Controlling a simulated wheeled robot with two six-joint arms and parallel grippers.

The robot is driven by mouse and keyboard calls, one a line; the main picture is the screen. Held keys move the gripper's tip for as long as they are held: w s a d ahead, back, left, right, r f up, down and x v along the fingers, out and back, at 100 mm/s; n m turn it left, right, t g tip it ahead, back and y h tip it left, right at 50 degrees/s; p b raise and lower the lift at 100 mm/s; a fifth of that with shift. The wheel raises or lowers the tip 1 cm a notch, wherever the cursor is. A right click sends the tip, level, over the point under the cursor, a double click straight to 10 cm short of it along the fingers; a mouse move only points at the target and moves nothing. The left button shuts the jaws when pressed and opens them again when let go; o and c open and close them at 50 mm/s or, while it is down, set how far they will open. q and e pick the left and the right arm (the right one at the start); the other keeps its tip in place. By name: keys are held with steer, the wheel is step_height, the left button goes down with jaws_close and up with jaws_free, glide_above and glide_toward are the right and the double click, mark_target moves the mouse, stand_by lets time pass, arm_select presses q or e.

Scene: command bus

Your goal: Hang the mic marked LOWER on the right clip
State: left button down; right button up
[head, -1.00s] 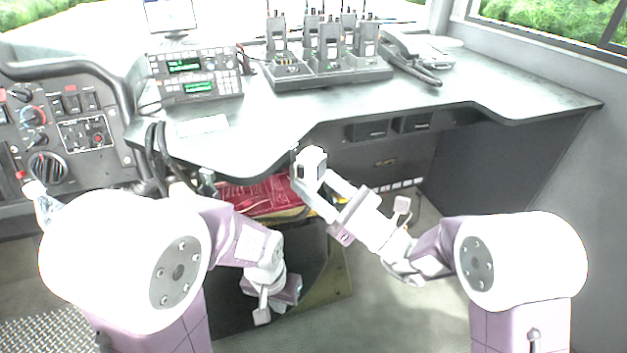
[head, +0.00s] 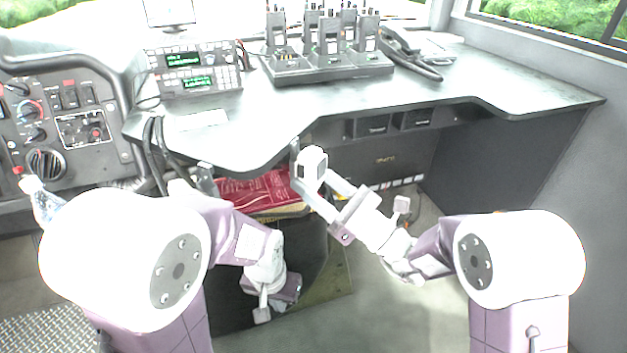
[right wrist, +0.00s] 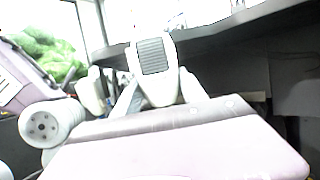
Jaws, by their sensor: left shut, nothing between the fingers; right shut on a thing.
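A pale, blocky thing with a dark panel (head: 313,165), apparently the mic, is held up by my right gripper (head: 319,185) at the desk's front edge. In the right wrist view it shows a grey ribbed panel (right wrist: 153,56) between the white fingers. No LOWER marking is readable on it. A thin dark upright piece (head: 296,160) is beside it at the desk edge; I cannot tell if it is the right clip or whether they touch. Another small dark piece (head: 207,180) is under the edge further left. My left gripper (head: 287,290) is low, shut and empty; its fingertips are unclear.
Two stacked radios (head: 195,72) stand on the desk (head: 250,125), with dark cords (head: 155,150) hanging at its left. A charger rack (head: 330,70) holds several handheld radios. A red item (head: 260,193) lies below the edge.

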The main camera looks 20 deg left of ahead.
steer(key=shift+f+b, duration=0.3)
steer(key=shift+f, duration=0.15)
steer(key=shift+f, duration=0.3)
stand_by(0.4)
steer(key=o, duration=1.3)
steer(key=shift+c, duration=0.2)
